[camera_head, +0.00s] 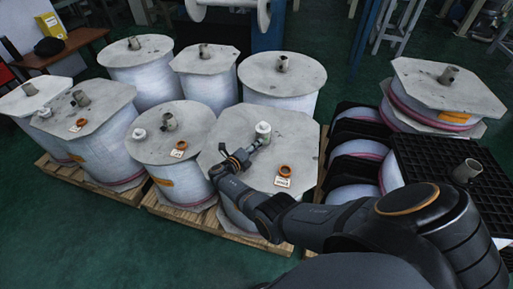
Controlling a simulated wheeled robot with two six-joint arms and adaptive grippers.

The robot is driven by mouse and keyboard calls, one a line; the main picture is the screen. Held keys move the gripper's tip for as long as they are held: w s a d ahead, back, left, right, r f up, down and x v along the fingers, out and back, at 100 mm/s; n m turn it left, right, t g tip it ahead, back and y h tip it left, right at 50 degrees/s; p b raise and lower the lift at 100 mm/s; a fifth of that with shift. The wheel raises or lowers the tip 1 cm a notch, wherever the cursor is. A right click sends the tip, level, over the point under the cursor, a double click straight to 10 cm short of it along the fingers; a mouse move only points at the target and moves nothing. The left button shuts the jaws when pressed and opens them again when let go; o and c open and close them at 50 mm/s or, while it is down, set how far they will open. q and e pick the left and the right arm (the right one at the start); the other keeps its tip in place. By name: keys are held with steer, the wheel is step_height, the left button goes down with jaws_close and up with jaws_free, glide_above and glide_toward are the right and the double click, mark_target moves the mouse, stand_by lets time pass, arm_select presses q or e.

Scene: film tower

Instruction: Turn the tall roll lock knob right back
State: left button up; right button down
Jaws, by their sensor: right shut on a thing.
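The white lock knob (263,128) stands on the pale top plate of the tall roll (213,158) at front centre-right. An orange ring (285,171) and a small label (282,183) lie on the same plate, nearer me. My left gripper is not in view.
A neighbouring roll (168,150) with its own white knob (139,134) and grey core stub (168,121) stands close on the left. Several rolls crowd behind. A black rack (440,165) and stacked roll (446,92) stand right. Green floor is clear at front left.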

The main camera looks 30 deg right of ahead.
steer(key=shift+f+n+h+b, duration=0.1)
steer(key=shift+n+h+b, duration=0.3)
steer(key=shift+n, duration=0.5)
steer(key=c, duration=1.1)
jaws_free()
steer(key=shift+s+a, duration=0.1)
steer(key=shift+a, duration=0.3)
steer(key=v, duration=0.6)
steer(key=shift+s+a, duration=0.15)
steer(key=shift+a, duration=0.15)
